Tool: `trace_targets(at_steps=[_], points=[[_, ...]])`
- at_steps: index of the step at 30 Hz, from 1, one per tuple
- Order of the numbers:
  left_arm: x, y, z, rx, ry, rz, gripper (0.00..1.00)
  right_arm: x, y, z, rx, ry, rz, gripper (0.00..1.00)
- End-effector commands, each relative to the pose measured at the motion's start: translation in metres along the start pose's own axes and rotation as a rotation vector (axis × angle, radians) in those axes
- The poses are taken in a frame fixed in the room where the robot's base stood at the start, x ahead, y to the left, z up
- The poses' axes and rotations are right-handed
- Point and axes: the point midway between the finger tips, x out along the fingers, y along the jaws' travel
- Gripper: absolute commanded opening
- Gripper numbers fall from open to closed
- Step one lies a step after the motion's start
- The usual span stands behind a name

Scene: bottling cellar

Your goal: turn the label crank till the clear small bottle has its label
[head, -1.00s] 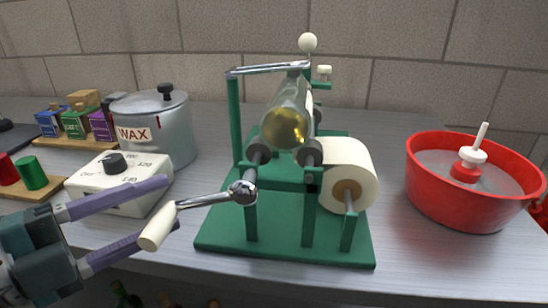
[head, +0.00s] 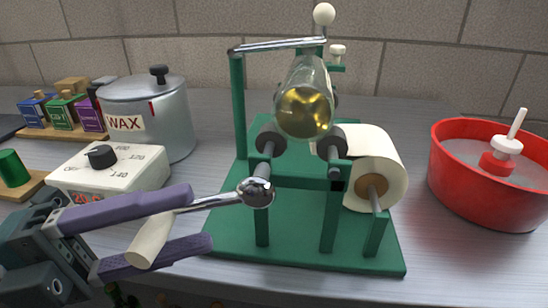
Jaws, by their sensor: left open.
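The clear small bottle (head: 306,97) lies on the rollers of the green labelling stand (head: 300,225), its base toward me and yellowish liquid inside. I see no label on the part of it that shows. The label roll (head: 385,165) hangs at the stand's right. The label crank (head: 225,199) sticks out to the left from a shiny hub, with a cream handle (head: 152,240) at its end. My left gripper (head: 203,219) is open, its purple fingers above and below the crank handle. My right gripper is not in view.
A wax pot (head: 150,120) stands behind a white heater box (head: 110,175) at the left. Small coloured boxes (head: 62,113) sit on a board at the far left. A red basin (head: 478,185) stands at the right. The counter's front edge is near.

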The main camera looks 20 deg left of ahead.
Motion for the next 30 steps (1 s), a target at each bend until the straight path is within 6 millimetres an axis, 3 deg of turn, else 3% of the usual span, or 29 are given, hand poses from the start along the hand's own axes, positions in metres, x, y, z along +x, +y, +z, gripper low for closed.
trace_targets(at_steps=[6, 14, 28, 30], points=[[0.020, 0.000, 0.000, -0.001, 0.000, -0.001, 0.54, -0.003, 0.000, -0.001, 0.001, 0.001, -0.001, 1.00], [0.021, 0.000, 0.000, -0.001, -0.001, 0.000, 0.54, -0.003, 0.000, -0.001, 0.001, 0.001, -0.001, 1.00], [0.021, 0.001, 0.000, -0.001, -0.001, 0.003, 0.02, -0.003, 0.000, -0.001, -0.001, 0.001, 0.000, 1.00], [0.021, 0.002, 0.000, -0.001, -0.002, 0.004, 0.00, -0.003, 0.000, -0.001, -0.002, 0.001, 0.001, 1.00]])
